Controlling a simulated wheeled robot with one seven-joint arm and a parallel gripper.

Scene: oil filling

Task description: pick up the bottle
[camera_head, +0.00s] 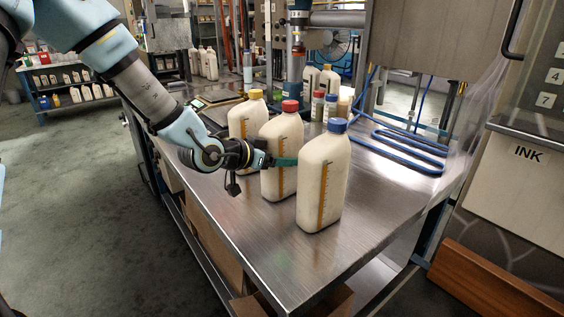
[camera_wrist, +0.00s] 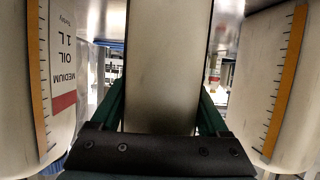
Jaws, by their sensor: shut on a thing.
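Three cream bottles with orange level strips stand in a row on the metal table (camera_head: 215,185). The middle one is the red-capped bottle (camera_head: 282,182); the yellow-capped bottle (camera_head: 248,122) is behind it and the blue-capped bottle (camera_head: 324,180) in front. My gripper (camera_head: 282,161) reaches in from the left, shut on the red-capped bottle at mid-height. In the wrist view this bottle (camera_wrist: 166,65) fills the space between the green fingers. The bottle looks upright; its base appears at table level. The far finger is hidden in the head view.
Neighbouring bottles stand close on both sides of my gripper in the wrist view, a labelled one (camera_wrist: 62,75) at left. Small containers (camera_head: 330,107) and blue tubing (camera_head: 410,148) are behind. The table's front left is clear.

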